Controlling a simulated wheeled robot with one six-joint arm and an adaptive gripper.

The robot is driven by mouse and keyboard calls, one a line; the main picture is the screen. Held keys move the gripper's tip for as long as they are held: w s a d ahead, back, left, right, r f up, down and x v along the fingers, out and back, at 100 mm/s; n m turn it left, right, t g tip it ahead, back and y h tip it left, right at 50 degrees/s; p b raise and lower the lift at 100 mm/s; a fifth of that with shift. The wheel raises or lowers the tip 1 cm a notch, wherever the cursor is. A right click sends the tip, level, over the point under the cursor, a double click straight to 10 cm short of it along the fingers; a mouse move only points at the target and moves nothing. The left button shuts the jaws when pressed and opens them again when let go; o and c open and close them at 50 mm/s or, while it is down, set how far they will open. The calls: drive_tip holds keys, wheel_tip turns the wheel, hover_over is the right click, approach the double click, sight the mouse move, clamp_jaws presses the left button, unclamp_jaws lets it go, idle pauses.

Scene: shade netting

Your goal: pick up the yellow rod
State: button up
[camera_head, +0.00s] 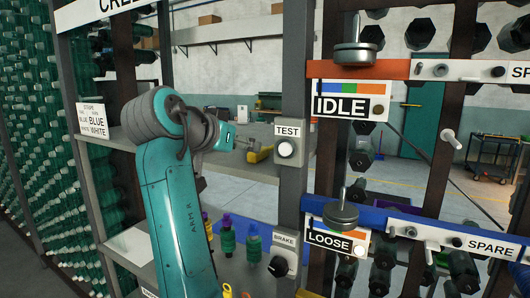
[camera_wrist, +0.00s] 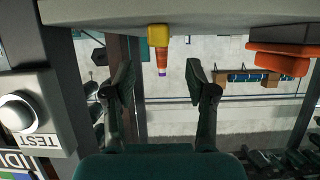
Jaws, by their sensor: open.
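A yellow piece (camera_wrist: 158,36) with an orange, purple-tipped end shows at the grey shelf edge in the wrist view, which is upside down. It is probably the yellow rod; its full length is hidden. My gripper (camera_wrist: 160,82) is open, its two fingers apart and nothing between them. The yellow piece lines up with the gap, a little beyond the fingertips and apart from them. In the head view, a yellow thing (camera_head: 260,155) lies on the shelf just right of my gripper (camera_head: 246,143), partly hidden by it.
A post with a TEST button (camera_head: 285,149) stands close right of my gripper. Orange blocks (camera_wrist: 280,57) sit on the shelf (camera_wrist: 210,16) beside the yellow piece. A BRAKE knob (camera_head: 278,266) and several coloured spools (camera_head: 228,238) are lower down.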

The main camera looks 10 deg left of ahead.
sight(262, 148)
drive_tip(key=x, duration=0.9)
drive_tip(key=shift+w+d, duration=0.2)
drive_tip(key=shift+w, duration=0.1)
clamp_jaws()
